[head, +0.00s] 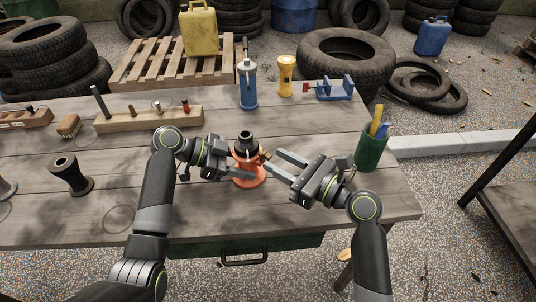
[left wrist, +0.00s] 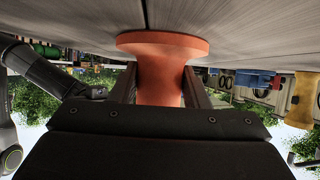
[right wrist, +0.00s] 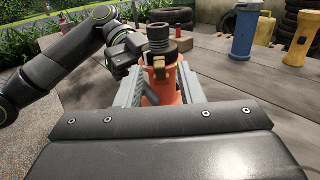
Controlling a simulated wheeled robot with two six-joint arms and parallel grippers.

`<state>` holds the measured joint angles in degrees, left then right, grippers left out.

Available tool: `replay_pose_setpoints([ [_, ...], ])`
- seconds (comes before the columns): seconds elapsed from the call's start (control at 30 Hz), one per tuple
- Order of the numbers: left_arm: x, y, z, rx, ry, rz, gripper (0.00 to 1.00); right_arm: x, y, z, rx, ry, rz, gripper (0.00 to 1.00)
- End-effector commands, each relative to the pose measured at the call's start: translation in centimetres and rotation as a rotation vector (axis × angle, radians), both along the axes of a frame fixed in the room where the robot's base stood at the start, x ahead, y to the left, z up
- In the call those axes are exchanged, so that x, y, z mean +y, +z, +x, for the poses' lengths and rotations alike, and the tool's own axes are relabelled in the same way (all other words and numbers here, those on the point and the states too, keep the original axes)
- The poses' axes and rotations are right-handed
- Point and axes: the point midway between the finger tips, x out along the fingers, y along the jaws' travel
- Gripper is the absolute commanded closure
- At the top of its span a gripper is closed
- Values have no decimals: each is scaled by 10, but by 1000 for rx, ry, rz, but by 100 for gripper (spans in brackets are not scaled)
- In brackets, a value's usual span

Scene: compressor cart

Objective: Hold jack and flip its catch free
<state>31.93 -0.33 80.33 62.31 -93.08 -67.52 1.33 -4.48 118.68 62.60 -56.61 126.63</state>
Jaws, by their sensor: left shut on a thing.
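The jack (head: 246,181) stands upright on the wooden table, with an orange flared body and a dark threaded top. It also shows in the left wrist view (left wrist: 161,75) and the right wrist view (right wrist: 160,98). A small brass-coloured catch (right wrist: 159,68) sits on a dark collar below the threaded top. My left gripper (head: 241,172) is shut on the jack's orange body from the left, a finger on each side. My right gripper (head: 274,166) is open and empty on the right side, its fingertips pointing at the jack near the catch.
A green cup (head: 371,151) with tools stands close to my right arm. A blue bottle jack (head: 248,88), a yellow flashlight (head: 286,75) and a blue bracket (head: 335,88) stand behind. A wooden rack (head: 150,120) and a dark flared part (head: 71,176) lie left.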

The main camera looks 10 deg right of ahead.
Motion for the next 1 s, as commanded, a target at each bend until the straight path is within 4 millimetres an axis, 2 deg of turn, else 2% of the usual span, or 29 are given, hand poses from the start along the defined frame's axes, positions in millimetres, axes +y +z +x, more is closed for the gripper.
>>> replay_pose_setpoints([
  [0.2,0,0,0,0,1,-1,71,22,0,19,-1,1,2,65],
  [0.6,0,0,0,0,1,-1,71,28,0,24,0,1,0,65],
  [0.87,0,0,0,0,1,-1,71,28,0,24,0,1,0,98],
  [1.0,0,0,0,0,1,-1,71,27,0,24,0,1,0,100],
])
